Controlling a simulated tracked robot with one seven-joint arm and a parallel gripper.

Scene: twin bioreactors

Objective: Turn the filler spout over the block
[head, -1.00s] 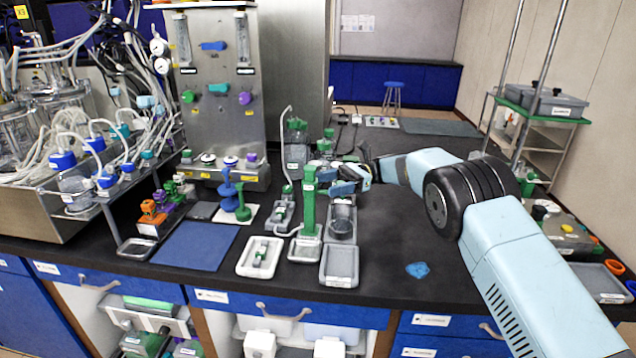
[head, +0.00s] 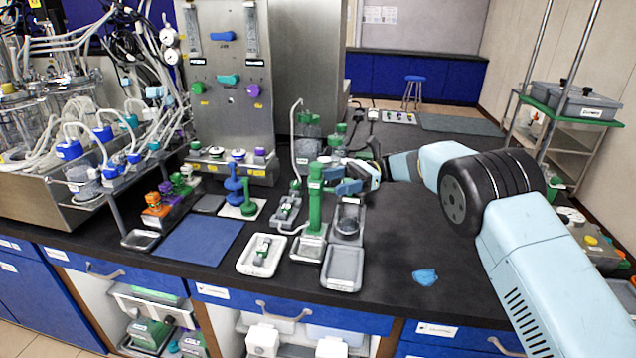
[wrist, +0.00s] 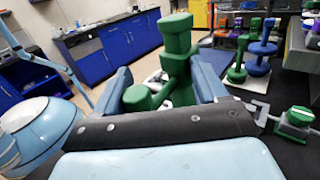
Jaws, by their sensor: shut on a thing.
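The green filler post (head: 315,200) stands upright on a small grey base near the middle of the bench. My gripper (head: 333,182) is at the right side of its upper part. In the wrist view, the green column (wrist: 178,60) rises between the blue jaws of my gripper (wrist: 163,80). A short green spout (wrist: 141,97) sticks out to the left between the jaws, which are shut on it. In the head view the spout is mostly hidden by my gripper.
A blue mat (head: 198,240) and blue stand (head: 234,190) are to the left. The bench right of the trays is mostly clear, except a blue scrap (head: 425,277).

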